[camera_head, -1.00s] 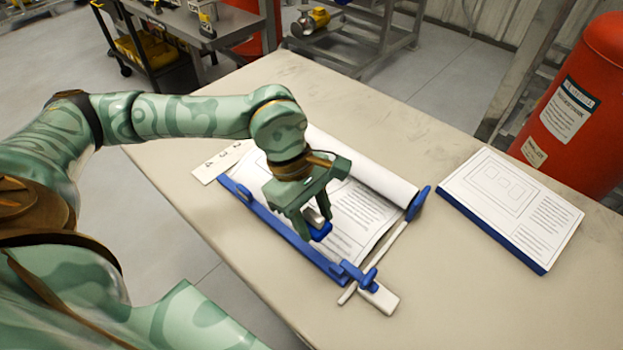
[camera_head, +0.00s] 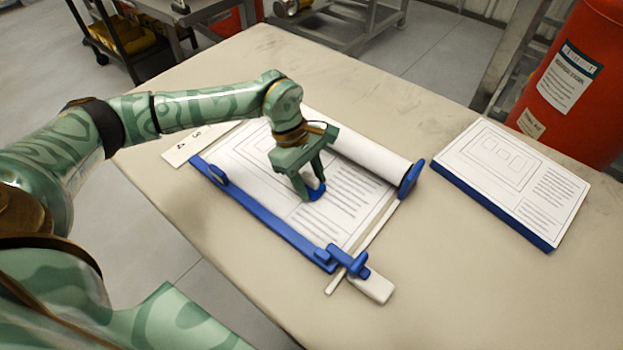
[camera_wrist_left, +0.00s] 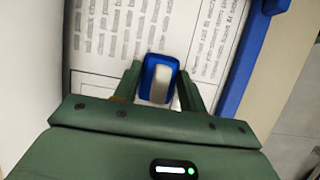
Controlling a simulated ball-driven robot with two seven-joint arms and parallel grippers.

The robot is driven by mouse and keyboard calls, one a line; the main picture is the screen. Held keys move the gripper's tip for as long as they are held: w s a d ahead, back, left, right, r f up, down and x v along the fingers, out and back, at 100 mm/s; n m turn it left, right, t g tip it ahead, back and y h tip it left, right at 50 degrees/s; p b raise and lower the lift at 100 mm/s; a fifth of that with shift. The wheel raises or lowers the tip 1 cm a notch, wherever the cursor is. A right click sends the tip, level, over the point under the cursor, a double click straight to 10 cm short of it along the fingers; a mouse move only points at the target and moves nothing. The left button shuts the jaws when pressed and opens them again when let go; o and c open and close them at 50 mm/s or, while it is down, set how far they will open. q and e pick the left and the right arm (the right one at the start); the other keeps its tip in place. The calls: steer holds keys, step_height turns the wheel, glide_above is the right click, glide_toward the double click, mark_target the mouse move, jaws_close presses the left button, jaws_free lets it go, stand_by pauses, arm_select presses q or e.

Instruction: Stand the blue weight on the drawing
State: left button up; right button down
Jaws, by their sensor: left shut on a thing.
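The blue weight (camera_head: 317,193) has a blue base and a pale grey middle part. My left gripper (camera_head: 309,195) is shut on it, over the middle of the drawing (camera_head: 352,184). In the left wrist view the weight (camera_wrist_left: 158,80) sits between the two fingers, with printed text and frame lines of the drawing around it. The fingers hide part of the weight in the head view. I cannot tell whether its base touches the paper. The drawing lies spread out, its far side wound into a white roll (camera_head: 370,155). My right gripper is out of view.
A blue rail (camera_head: 265,222) runs along the drawing's near edge, with a blue clamp (camera_head: 348,262) and white block (camera_head: 373,288) at its end. A thick printed pad (camera_head: 510,180) lies to the right. The table's front right is clear. A red cylinder (camera_head: 575,85) stands beyond.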

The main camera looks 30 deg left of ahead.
arm_select(q)
steer(key=shift+r, duration=0.15)
steer(key=o, duration=1.3)
steer(key=shift+f, duration=0.2)
steer(key=shift+o, duration=0.2)
steer(key=shift+r, duration=0.3)
steer(key=p+v, duration=0.3)
steer(key=v, duration=0.8)
steer(key=shift+r, duration=0.4)
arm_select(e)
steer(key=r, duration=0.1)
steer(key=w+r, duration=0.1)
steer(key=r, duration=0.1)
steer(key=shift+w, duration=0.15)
arm_select(q)
steer(key=shift+a, duration=0.1)
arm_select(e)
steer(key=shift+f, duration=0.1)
